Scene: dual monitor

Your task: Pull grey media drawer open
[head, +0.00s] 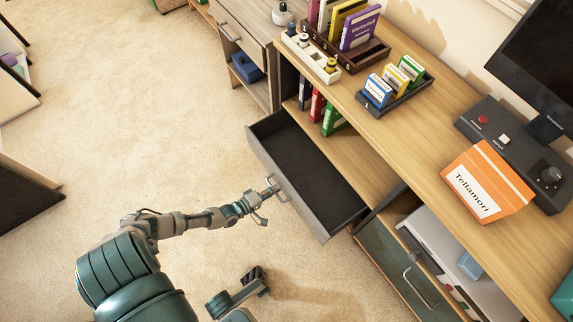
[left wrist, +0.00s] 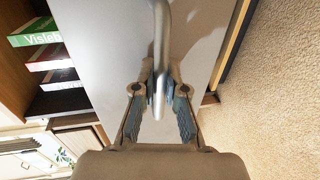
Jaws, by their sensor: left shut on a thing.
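The grey media drawer (head: 305,170) is pulled out from the wooden desk in the head view, and its dark, empty inside shows. Its handle is a light metal bar on the front face; it also shows in the left wrist view (left wrist: 162,30) as a grey bar. My left gripper (head: 272,188) is at that handle, shut on it. In the left wrist view its two fingers (left wrist: 160,88) close on the bar from both sides, in front of the pale drawer front (left wrist: 105,40). My right gripper cannot be made out.
The desk top (head: 400,130) holds racks of coloured boxes, an orange box (head: 487,183) and a control panel (head: 500,135). Carpet (head: 130,100) in front of the desk is clear.

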